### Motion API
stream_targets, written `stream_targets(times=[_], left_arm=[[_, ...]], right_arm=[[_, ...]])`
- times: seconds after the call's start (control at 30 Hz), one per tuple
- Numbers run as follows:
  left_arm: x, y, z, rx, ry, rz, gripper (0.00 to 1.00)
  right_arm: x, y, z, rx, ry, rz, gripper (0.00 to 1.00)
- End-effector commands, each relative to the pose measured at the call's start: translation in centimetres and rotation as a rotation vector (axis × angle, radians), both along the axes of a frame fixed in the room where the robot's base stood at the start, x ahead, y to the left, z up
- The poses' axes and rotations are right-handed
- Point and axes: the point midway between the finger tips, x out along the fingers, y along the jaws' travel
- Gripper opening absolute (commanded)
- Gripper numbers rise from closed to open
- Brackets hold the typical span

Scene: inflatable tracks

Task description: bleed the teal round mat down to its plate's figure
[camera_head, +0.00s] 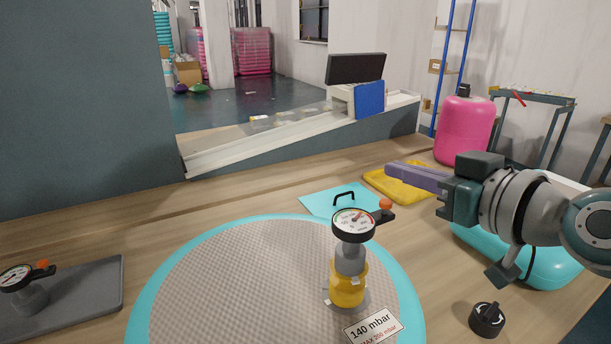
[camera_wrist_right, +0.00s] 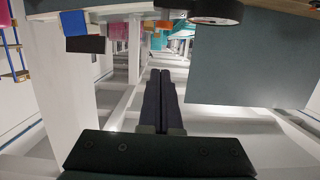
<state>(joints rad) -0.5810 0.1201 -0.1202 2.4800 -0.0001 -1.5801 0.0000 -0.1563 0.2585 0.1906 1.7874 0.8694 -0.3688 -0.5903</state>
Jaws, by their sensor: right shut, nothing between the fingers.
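The teal round mat (camera_head: 405,300) has a grey textured top and fills the lower middle of the head view. A gauge (camera_head: 353,224) with an orange-tipped lever (camera_head: 385,204) stands upright on it over a yellow valve body (camera_head: 347,288). Its needle is too small to read exactly. The plate (camera_head: 372,328) beside it reads 140 mbar, max 200 mbar. My right gripper (camera_head: 391,169) is shut and empty, above and right of the gauge, apart from it, fingers pointing left. Its fingers (camera_wrist_right: 160,75) show together in the wrist view. My left gripper is not in view.
A second gauge (camera_head: 15,278) stands on a grey board (camera_head: 85,295) at left. A black knob (camera_head: 487,319) is at lower right. Wooden surface (camera_head: 220,205) shows bare behind the mat.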

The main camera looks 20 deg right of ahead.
Motion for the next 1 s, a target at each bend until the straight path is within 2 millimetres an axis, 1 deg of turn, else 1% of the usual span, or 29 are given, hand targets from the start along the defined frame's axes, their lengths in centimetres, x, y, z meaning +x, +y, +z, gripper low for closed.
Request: stream_targets(times=[0.03, 0.1, 0.2, 0.33, 0.7, 0.77, 0.93, 1.0], left_arm=[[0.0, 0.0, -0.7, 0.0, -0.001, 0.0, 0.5], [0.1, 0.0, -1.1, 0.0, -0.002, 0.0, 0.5], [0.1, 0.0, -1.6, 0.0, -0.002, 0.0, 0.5], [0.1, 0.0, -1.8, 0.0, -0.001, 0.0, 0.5], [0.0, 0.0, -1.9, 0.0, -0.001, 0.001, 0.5], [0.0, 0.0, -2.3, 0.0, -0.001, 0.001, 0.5], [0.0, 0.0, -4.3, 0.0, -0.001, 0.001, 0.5], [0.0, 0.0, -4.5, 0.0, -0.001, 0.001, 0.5]], right_arm=[[0.0, 0.0, -1.4, 0.0, 0.004, 0.001, 0.0], [0.0, 0.0, -2.5, 0.0, 0.004, 0.001, 0.0], [0.0, 0.0, -3.5, -0.001, 0.002, 0.001, 0.0], [0.0, 0.0, -4.0, -0.001, 0.0, 0.001, 0.0], [0.0, 0.0, -4.1, 0.0, 0.0, 0.0, 0.0], [0.0, 0.0, -4.5, -0.001, 0.0, 0.0, 0.0], [0.0, 0.0, -6.6, -0.003, 0.001, 0.001, 0.0], [0.0, 0.0, -6.8, -0.002, 0.002, 0.001, 0.0]])
